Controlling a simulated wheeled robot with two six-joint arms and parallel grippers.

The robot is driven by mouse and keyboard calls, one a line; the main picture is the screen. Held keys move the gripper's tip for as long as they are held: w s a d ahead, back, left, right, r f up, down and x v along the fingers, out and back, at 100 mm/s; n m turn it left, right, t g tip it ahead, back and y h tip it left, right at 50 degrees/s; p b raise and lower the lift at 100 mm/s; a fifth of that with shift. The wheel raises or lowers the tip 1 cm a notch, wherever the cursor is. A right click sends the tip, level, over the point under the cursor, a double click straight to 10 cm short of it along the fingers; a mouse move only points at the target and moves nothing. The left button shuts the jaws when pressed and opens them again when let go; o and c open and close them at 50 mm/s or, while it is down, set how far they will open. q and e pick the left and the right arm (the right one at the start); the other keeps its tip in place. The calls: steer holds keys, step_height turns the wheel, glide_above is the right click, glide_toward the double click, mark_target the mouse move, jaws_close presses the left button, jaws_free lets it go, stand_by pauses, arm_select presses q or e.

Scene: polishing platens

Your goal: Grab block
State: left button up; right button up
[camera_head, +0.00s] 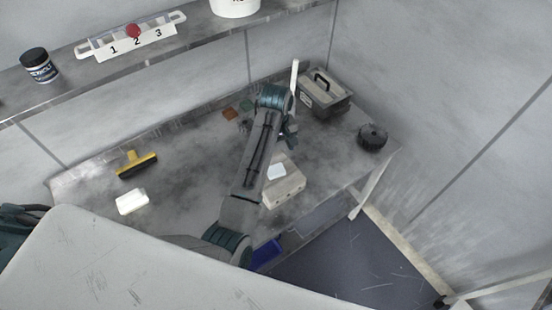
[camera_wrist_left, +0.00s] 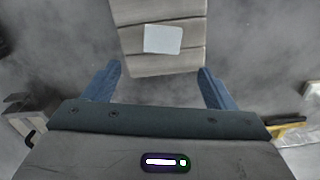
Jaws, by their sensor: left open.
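A beige-grey block (camera_head: 288,190) with a pale square label on top lies on the worn grey worktop, near its front edge. In the left wrist view the block (camera_wrist_left: 160,63) comes in from the top edge, and its near end reaches between the blue fingertips. My left gripper (camera_wrist_left: 159,69) is open, with one finger on each side of the block's near end and a gap on both sides. In the head view my left gripper (camera_head: 290,134) is partly hidden by its own arm, just behind the block. My right gripper does not show.
A grey toolbox (camera_head: 322,97) and a dark round object (camera_head: 373,137) stand to the right. A yellow-black tool (camera_head: 136,165) and a white piece (camera_head: 131,201) lie to the left. A shelf (camera_head: 75,74) runs above.

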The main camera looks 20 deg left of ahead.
arm_select(q)
steer(key=p, duration=0.1)
glide_above(275, 168)
steer(key=f, duration=0.4)
steer(key=shift+s, duration=0.2)
steer(key=shift+f+p, duration=0.3)
step_height(275, 168, down, 4)
steer(key=shift+f+p, duration=0.2)
steer(key=shift+p, duration=0.85)
steer(key=shift+f, duration=0.2)
steer(key=c, duration=1.1)
steer(key=shift+w+r, duration=0.15)
